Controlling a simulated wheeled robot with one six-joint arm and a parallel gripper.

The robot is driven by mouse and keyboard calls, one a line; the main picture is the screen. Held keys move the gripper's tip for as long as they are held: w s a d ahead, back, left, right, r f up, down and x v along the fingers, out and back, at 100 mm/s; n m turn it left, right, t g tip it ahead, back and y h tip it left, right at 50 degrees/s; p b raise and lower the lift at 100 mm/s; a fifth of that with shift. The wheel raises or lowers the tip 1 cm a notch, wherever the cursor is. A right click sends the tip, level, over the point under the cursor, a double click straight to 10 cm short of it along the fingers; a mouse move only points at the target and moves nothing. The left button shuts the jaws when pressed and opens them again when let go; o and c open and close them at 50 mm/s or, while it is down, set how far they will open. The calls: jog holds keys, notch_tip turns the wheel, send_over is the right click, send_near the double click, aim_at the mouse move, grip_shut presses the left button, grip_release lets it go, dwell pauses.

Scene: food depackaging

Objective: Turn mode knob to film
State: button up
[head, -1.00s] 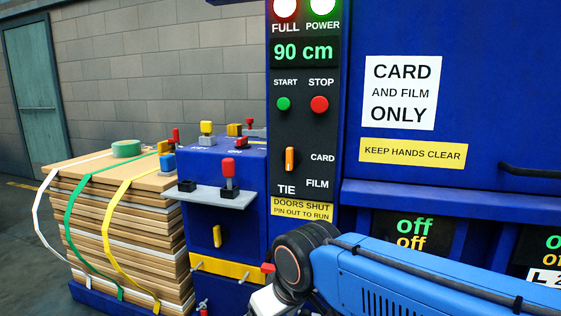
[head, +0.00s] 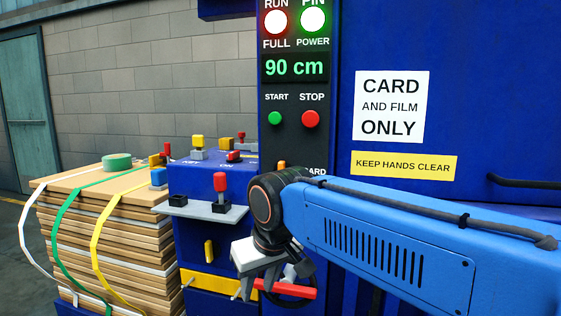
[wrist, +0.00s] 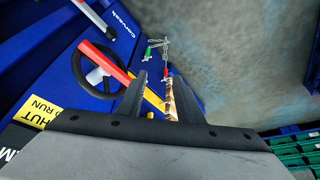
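The orange mode knob (head: 282,165) is on the dark control panel (head: 285,142). In the head view only its top edge shows above my arm, so I cannot tell its pointing direction. The end of the CARD label (head: 315,171) shows beside it; the TIE and FILM labels are hidden. My gripper (head: 258,286) points down in front of the machine, below and left of the knob. In the wrist view my gripper (wrist: 158,76) has its two dark fingers apart with nothing held between them. The knob does not show in the wrist view.
A red bar (wrist: 104,60) and black handwheel (wrist: 78,68) are close to my fingers. A grey shelf (head: 190,208) with a red-topped lever (head: 220,182) juts out left of my wrist. A strapped cardboard stack (head: 100,235) stands farther left.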

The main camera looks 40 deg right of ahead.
jog(key=w+d+r+m+h, duration=0.1)
jog(key=w+d+r+m, duration=0.2)
jog(key=r, duration=0.7)
jog(key=w+d+r+m+h, duration=0.1)
jog(key=w+d+r, duration=0.3)
jog(key=r, duration=0.6)
jog(key=m+g+h, duration=0.1)
jog(key=m+g, duration=0.1)
jog(key=m, duration=0.3)
send_near(281, 162)
jog(key=x, duration=0.8)
jog(key=shift+w+d+f, duration=0.2)
jog(key=shift+w+f, duration=0.05)
grip_shut()
